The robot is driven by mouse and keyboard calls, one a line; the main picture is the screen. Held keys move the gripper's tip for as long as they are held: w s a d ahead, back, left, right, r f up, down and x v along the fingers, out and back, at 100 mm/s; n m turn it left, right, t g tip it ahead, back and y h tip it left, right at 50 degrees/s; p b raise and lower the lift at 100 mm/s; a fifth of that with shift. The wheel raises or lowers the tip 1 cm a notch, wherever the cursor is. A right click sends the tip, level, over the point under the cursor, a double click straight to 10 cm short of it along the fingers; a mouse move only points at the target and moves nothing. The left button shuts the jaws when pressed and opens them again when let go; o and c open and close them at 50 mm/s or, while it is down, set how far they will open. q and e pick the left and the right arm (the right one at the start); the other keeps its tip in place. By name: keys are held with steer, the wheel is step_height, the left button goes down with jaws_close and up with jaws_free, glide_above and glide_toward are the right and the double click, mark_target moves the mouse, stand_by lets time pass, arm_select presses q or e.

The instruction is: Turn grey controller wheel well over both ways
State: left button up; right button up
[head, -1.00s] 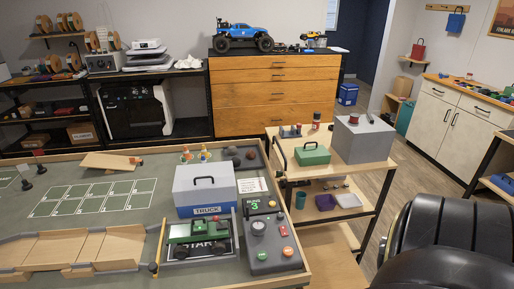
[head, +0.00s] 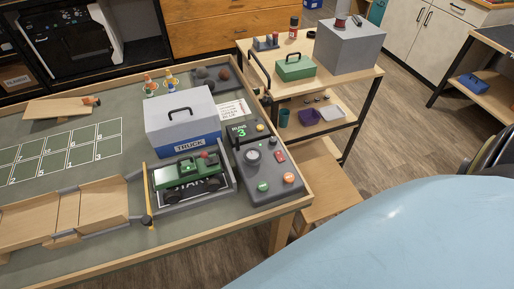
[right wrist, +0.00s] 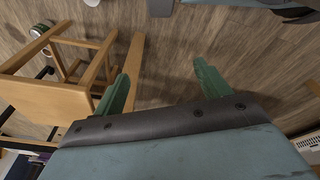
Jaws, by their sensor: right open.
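The grey controller (head: 268,170) sits at the right end of the table in the head view. Its round wheel (head: 253,155) is on the upper left of its top face, with a red switch, a green button and an orange button around it. The green truck (head: 187,176) stands on the start pad just left of the controller. My right gripper (right wrist: 160,82) shows in the right wrist view with its two green fingers wide apart and nothing between them, over the wooden floor. It is away from the controller. My left gripper is in no view.
A grey and blue truck box (head: 183,122) stands behind the truck. A wooden shelf cart (head: 372,82) with a green toolbox (head: 296,67) is beyond the table's right edge. In the right wrist view a wooden stool (right wrist: 62,88) is left of the fingers.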

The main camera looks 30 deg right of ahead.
steer(key=w+a+r+n+t+b, duration=0.2)
steer(key=w+r+t, duration=0.2)
steer(key=w+r, duration=0.75)
steer(key=w+a+r+n+t+y+b, duration=0.1)
steer(key=w+a+r+t+b, duration=0.3)
steer(key=w+r, duration=0.8)
steer(key=w+r+n+t+b, duration=0.15)
steer(key=w+r+t, duration=0.45)
steer(key=r, duration=1.1)
steer(key=w+a+r+n+t+y, duration=0.2)
steer(key=w+a+r+n+y, duration=0.2)
steer(key=a+r+n+y, duration=0.65)
steer(key=s+a+r+n+g+y, duration=0.3)
steer(key=a+n+g+y, duration=0.3)
steer(key=n, duration=0.6)
steer(key=n+g+h, duration=1.1)
steer(key=g+h, duration=0.1)
steer(key=h, duration=0.6)
glide_toward(253, 154)
steer(key=shift+y, duration=0.25)
step_height(253, 154, down, 9)
steer(key=shift+w+d+b, duration=0.1)
steer(key=shift+d+b, duration=0.05)
steer(key=shift+b, duration=0.45)
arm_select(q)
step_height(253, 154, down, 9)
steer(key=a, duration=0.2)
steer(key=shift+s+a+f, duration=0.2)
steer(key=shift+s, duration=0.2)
